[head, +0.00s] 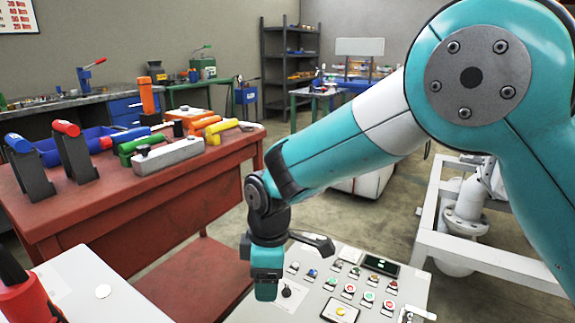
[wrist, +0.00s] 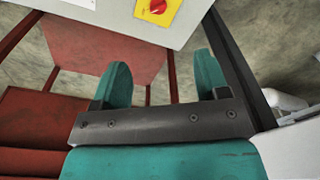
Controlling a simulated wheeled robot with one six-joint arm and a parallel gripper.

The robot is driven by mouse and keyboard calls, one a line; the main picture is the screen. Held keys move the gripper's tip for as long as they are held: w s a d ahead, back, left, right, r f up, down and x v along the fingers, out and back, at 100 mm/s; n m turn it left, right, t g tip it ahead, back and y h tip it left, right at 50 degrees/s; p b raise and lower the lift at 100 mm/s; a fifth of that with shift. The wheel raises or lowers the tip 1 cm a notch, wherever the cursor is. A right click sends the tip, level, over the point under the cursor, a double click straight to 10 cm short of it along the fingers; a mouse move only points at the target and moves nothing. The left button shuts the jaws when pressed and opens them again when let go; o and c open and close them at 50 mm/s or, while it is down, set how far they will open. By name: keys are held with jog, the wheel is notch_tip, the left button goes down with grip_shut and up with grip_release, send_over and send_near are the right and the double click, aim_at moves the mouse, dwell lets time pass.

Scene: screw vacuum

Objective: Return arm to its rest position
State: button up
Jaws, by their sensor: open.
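My arm (head: 345,140) is teal with dark joints and reaches from the upper right down to the lower middle of the head view. My gripper (head: 266,283) hangs from its end, pointing down, by the left edge of a grey control panel (head: 320,258). In the wrist view, my gripper (wrist: 160,82) shows two teal fingers spread wide apart, with nothing between them. Bare floor and a red surface show beyond the fingers. Whether the gripper touches the panel cannot be told.
A red workbench (head: 130,215) with several coloured tools stands left. A white pipe frame (head: 480,250) stands right. A red knob on a yellow plate (wrist: 158,8) is at the wrist view's top. Floor (head: 335,220) is clear behind the panel.

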jog(key=s+d+r+m+y, duration=0.2)
jog(key=s+d+r+m, duration=0.35)
jog(key=d+r, duration=0.55)
jog(key=s+d+r+m+y, duration=0.1)
jog(key=s+d+r+m, duration=0.2)
jog(key=s, duration=0.5)
jog(key=s+d+m, duration=0.3)
jog(key=s+d, duration=0.3)
jog(key=s, duration=0.1)
notch_tip(320, 180, up, 23)
jog(key=p, duration=2.3)
jog(key=shift+w+a+r, duration=0.2)
jog(key=shift+w, duration=0.1)
